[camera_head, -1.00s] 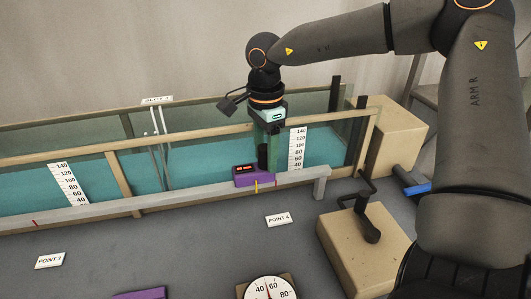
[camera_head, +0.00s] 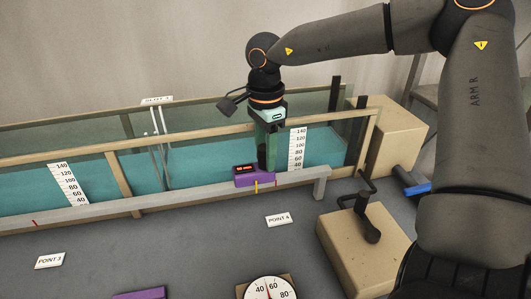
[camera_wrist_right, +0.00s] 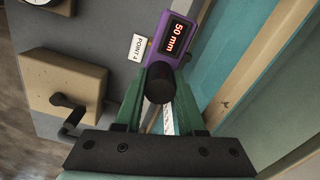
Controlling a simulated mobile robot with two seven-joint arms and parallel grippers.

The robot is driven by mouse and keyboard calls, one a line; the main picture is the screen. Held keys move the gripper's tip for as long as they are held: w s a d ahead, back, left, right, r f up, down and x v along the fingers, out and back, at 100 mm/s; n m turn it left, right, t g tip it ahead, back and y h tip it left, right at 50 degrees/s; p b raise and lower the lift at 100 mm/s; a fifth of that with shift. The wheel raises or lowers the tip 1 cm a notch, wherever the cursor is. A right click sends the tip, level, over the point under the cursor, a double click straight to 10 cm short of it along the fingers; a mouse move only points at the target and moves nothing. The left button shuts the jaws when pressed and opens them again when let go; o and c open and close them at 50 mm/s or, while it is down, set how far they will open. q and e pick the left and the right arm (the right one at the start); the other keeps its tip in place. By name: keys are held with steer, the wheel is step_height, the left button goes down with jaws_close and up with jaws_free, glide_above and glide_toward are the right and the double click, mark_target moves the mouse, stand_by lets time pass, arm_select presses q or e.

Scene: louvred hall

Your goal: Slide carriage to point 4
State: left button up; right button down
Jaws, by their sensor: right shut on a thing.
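The purple carriage (camera_head: 256,179) sits on the grey rail near its right end, behind the POINT 4 card (camera_head: 278,219). Its yellow pointer (camera_head: 257,187) stands a little left of a red mark (camera_head: 276,183) on the rail. In the right wrist view the carriage (camera_wrist_right: 165,47) has a display reading 50 mm. My right gripper (camera_head: 268,160) comes down from above with its green fingers shut on the carriage's black knob, which shows in the wrist view (camera_wrist_right: 159,82). The fingers hide the knob in the head view. My left gripper is out of view.
A glass-sided water channel (camera_head: 215,163) with upright scales runs behind the rail. A box with a black crank (camera_head: 366,240) stands at the right front. A dial (camera_head: 269,289) is at the front edge, and the POINT 3 card (camera_head: 49,261) lies at left.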

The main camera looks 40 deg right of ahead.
stand_by(0.5)
steer(key=d, duration=0.1)
steer(key=s+d, duration=0.1)
steer(key=d, duration=0.1)
steer(key=s+d, duration=0.1)
steer(key=shift+s+d+r+p, duration=0.1)
steer(key=shift+s+d+p, duration=0.1)
steer(key=shift+p, duration=0.1)
steer(key=c, duration=0.5)
jaws_free()
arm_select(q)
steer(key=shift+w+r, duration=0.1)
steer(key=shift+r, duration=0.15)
arm_select(e)
steer(key=shift+a, duration=0.1)
arm_select(q)
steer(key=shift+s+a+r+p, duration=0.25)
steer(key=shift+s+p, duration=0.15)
steer(key=shift+p, duration=0.4)
arm_select(e)
step_height(320, 180, up, 12)
steer(key=shift+r, duration=0.2)
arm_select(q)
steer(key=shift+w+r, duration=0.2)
